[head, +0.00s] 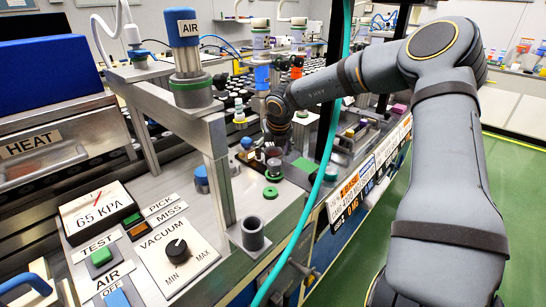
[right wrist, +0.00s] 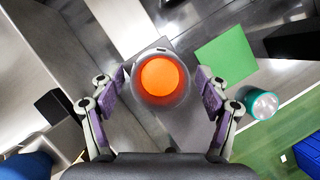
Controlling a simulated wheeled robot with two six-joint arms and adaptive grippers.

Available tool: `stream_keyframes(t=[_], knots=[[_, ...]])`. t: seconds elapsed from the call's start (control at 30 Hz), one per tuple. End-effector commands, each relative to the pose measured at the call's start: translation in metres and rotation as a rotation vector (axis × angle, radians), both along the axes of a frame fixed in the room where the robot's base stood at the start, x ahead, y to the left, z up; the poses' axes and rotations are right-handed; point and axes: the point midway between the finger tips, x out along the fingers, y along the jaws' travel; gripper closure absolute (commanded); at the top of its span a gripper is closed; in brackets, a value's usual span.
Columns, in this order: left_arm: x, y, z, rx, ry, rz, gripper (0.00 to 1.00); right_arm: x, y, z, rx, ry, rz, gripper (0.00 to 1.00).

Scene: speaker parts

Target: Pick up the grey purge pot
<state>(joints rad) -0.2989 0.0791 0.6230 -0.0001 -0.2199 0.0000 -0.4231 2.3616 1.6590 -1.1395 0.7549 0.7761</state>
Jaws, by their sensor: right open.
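The grey purge pot (right wrist: 162,98), a round grey cup with orange inside, stands between my right gripper's fingers in the right wrist view. In the head view a small grey pot (head: 273,168), probably the same one, stands just below the wrist of my right arm. My right gripper (right wrist: 160,92) is open, with a purple-padded finger on each side of the pot and visible gaps between pads and pot. In the head view my right gripper (head: 276,140) is small and partly hidden. My left gripper is not in view.
A green square (head: 305,165) lies right of the pot, also in the right wrist view (right wrist: 227,57). A grey cup (head: 252,233) sits in a holder nearer the front. A teal hose (head: 325,150) crosses the bench. A post with an AIR cylinder (head: 185,60) stands left.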

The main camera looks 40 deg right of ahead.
Motion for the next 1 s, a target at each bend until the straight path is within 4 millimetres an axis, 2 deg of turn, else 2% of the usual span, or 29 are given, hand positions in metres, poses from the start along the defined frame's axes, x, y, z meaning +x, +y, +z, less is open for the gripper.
stream_keyframes(t=[0.23, 0.27, 0.67, 1.0], knots=[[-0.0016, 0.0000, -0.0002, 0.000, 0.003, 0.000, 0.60, 0.0016, -0.0006, -0.0035, 0.000, -0.001, 0.000, 0.24], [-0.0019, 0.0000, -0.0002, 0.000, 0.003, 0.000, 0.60, 0.0016, -0.0006, -0.0035, 0.000, -0.001, 0.000, 0.27], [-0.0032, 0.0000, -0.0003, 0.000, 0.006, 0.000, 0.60, 0.0014, -0.0007, -0.0035, 0.001, -0.002, -0.001, 0.81], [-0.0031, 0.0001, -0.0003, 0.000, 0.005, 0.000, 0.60, 0.0019, -0.0009, 0.0020, 0.000, -0.003, -0.001, 0.82]])
